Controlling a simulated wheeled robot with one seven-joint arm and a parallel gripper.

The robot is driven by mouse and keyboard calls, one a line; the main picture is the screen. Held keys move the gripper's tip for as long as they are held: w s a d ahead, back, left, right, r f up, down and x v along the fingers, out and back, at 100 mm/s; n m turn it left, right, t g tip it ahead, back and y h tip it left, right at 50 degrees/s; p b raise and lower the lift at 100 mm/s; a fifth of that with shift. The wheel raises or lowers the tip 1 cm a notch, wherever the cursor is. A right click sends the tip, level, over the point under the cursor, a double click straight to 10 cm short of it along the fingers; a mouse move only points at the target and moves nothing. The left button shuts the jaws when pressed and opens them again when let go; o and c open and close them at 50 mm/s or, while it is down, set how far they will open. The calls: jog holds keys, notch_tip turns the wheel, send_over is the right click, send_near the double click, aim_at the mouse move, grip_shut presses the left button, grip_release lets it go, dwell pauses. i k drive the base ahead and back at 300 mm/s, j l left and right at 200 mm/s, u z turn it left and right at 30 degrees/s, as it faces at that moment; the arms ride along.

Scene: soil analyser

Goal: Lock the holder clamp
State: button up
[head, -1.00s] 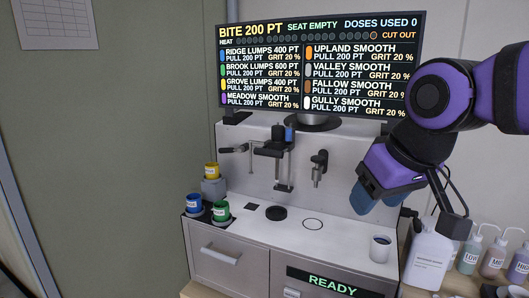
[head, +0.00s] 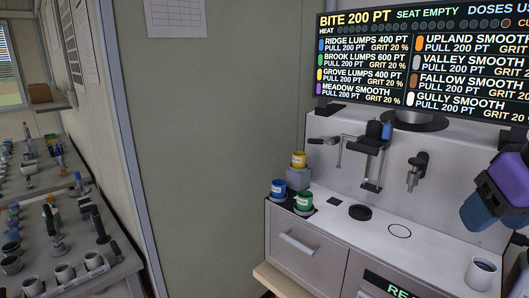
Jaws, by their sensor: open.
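The soil analyser's white body (head: 405,140) stands at the right in the head view. On its front hangs a black and metal bracket assembly (head: 366,152), which looks like the holder clamp. A black handle (head: 322,141) sticks out to its left, roughly level. Whether the clamp is locked cannot be told. My gripper (head: 478,218) is at the right edge, open and empty, pointing down-left, well to the right of the bracket and touching nothing. Part of it is cut off by the frame.
A black spout (head: 416,168) hangs right of the bracket. A cluttered bench (head: 70,225) is at far left.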

aim_at(332, 141)
jog(key=i+j, duration=0.35)
jog(key=j, duration=0.2)
jog(key=i+j, duration=0.4)
jog(key=j, duration=0.1)
